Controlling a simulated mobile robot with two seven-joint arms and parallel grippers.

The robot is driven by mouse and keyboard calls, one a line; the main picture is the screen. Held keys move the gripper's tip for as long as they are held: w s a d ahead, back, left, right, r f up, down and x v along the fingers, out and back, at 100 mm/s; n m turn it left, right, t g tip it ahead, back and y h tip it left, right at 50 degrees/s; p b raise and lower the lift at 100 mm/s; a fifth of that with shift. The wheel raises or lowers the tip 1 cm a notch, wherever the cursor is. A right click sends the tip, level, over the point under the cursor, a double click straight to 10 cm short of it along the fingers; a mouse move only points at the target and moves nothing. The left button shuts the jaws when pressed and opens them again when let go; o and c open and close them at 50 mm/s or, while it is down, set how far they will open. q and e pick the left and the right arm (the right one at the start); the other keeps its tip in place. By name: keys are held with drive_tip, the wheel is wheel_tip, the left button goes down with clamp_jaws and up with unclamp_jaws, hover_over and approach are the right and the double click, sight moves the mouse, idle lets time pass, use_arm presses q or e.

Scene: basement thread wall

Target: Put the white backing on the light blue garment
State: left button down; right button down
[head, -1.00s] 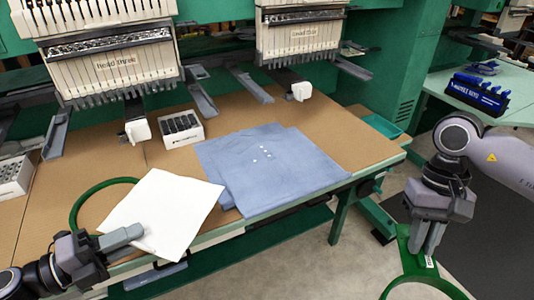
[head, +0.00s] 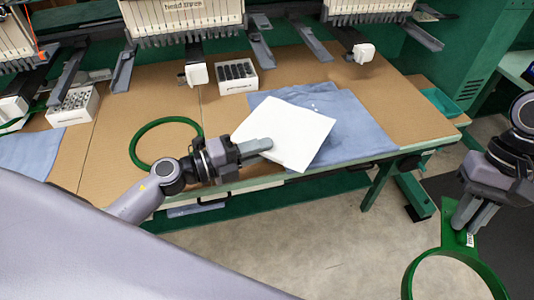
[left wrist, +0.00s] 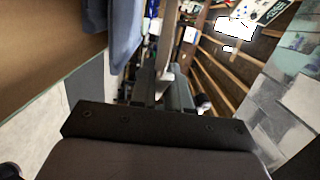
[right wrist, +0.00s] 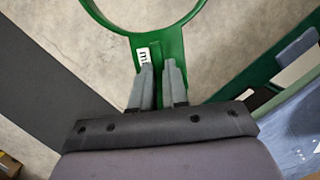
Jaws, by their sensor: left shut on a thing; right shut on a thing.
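The white backing (head: 293,130), a flat square sheet, is over the left part of the light blue garment (head: 357,135) on the table. It hides part of the garment; I cannot tell whether they touch. My left gripper (head: 264,145) is shut on the backing's left, near edge. The fingers also show in the left wrist view (left wrist: 172,92). My right gripper (head: 468,225) is shut on the tab of a green hoop (head: 412,270), off the table's right end. The right wrist view shows the fingers (right wrist: 158,78) on the tab beside a white label.
A second green hoop (head: 139,161) lies on the brown tabletop (head: 232,110), left of the garment. Embroidery heads (head: 185,15) overhang the back. Another blue cloth (head: 28,152) lies at far left. A teal tray (head: 440,102) is at right.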

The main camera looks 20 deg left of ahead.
use_arm(q)
drive_tip(key=shift+w+d, duration=0.5)
use_arm(e)
drive_tip(key=shift+r, duration=0.15)
use_arm(q)
drive_tip(key=shift+w+d+f+b, duration=0.15)
drive_tip(key=shift+f+b, duration=0.25)
drive_tip(key=shift+f, duration=0.85)
use_arm(e)
drive_tip(key=shift+f, duration=0.5)
use_arm(q)
drive_tip(key=shift+f, duration=0.55)
use_arm(e)
drive_tip(key=shift+f, duration=0.1)
